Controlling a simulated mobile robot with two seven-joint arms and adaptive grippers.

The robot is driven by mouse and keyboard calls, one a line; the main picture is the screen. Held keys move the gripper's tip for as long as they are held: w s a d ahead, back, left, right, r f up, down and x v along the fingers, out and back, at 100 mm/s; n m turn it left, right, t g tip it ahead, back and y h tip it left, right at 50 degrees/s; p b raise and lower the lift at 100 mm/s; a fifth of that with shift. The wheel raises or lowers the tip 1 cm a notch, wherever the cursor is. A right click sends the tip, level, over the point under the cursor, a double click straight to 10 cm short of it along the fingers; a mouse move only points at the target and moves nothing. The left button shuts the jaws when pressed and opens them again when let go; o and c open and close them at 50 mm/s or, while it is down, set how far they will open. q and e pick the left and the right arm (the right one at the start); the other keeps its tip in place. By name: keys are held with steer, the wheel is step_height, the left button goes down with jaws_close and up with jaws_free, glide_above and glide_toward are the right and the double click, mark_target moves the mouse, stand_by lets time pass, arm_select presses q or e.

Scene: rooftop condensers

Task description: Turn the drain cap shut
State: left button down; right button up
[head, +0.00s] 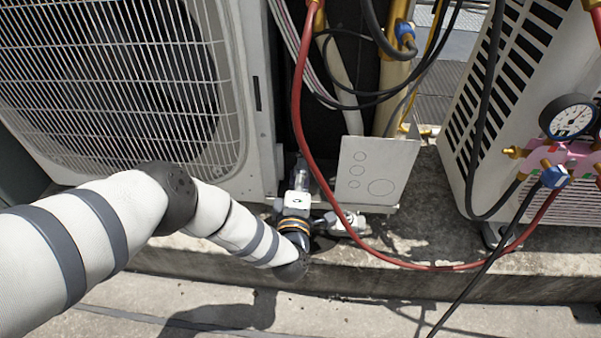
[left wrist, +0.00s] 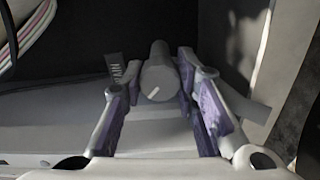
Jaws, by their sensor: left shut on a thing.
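The drain cap (left wrist: 157,78) is a grey cylinder with a short white line on it, seen in the left wrist view between my fingers. My left gripper (left wrist: 160,98) has one purple-grey finger on each side of the cap and is shut on it. A dark tag with pale letters (left wrist: 117,69), partly hidden, is just left of the cap. In the head view my left gripper (head: 300,174) reaches low between the two condensers, and the cap cannot be made out there. My right gripper is not in view.
A large condenser (head: 258,100) stands left and another (head: 462,165) right. A red hose (head: 312,150) loops down to a pressure gauge (head: 569,117) at right. A pale panel with circles (head: 372,168) is close right of the gripper. The front concrete (head: 330,318) is mostly clear.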

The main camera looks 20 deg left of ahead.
arm_select(q)
steer(key=shift+d, duration=0.15)
steer(key=c, duration=1.2)
jaws_free()
steer(key=shift+c, duration=0.2)
steer(key=shift+s, duration=0.1)
steer(key=v, duration=1.1)
steer(key=shift+s, duration=0.4)
steer(key=shift+d, duration=0.1)
